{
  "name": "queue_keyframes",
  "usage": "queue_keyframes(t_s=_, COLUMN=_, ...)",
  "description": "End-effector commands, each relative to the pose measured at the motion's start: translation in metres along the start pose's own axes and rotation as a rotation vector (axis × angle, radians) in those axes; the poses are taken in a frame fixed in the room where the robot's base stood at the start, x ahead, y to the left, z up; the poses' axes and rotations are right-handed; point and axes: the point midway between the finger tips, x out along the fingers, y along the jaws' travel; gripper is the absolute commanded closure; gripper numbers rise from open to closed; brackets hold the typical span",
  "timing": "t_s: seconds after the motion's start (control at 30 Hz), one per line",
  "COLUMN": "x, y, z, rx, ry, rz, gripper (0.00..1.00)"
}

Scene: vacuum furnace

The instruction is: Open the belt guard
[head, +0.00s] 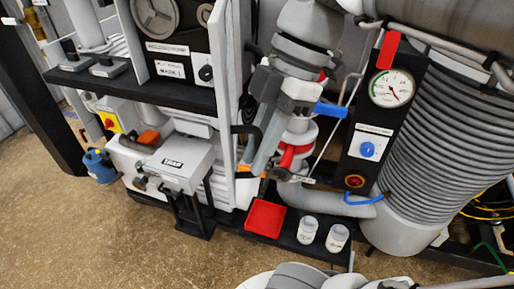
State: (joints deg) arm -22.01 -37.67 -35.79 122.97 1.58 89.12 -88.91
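Two grey pulley wheels (157,15) on a black panel show bare at the top left. To their right, a tall grey plate (226,105) stands nearly edge-on. It looks like the belt guard, but I cannot be sure. A dark curved handle (243,129) is on its right side. My gripper (260,150) seems to be the grey and dark piece just right of this handle, pointing down. Its fingers overlap in the view, so I cannot tell whether they are open or touch the handle.
A red tray (265,218) and two white cups (323,233) stand on the low black shelf. A gauge panel (380,125) and a ribbed grey vessel (440,140) are at the right. A grey box (180,163) stands left of the plate. The floor (90,235) at the lower left is clear.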

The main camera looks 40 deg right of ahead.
Motion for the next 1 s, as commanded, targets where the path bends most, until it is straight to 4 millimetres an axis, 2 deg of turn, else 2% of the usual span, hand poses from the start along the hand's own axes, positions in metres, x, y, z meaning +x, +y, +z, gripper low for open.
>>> queue_keyframes(t_s=0.03, x=0.000, y=0.000, z=0.000, rx=0.000, ry=0.000, rz=0.001, gripper=0.71)
queue_keyframes(t_s=0.1, x=0.000, y=0.000, z=0.000, rx=0.000, ry=0.000, rz=0.000, gripper=0.58)
queue_keyframes(t_s=0.13, x=0.000, y=0.000, z=0.000, rx=0.000, ry=0.000, rz=0.000, gripper=0.55)
queue_keyframes(t_s=0.63, x=-0.004, y=0.000, z=0.000, rx=-0.001, ry=0.000, rz=0.001, gripper=0.55)
queue_keyframes(t_s=0.77, x=-0.020, y=0.001, z=-0.001, rx=-0.001, ry=0.000, rz=0.002, gripper=0.55)
queue_keyframes(t_s=1.0, x=-0.074, y=0.001, z=-0.001, rx=0.000, ry=-0.001, rz=0.003, gripper=0.55)
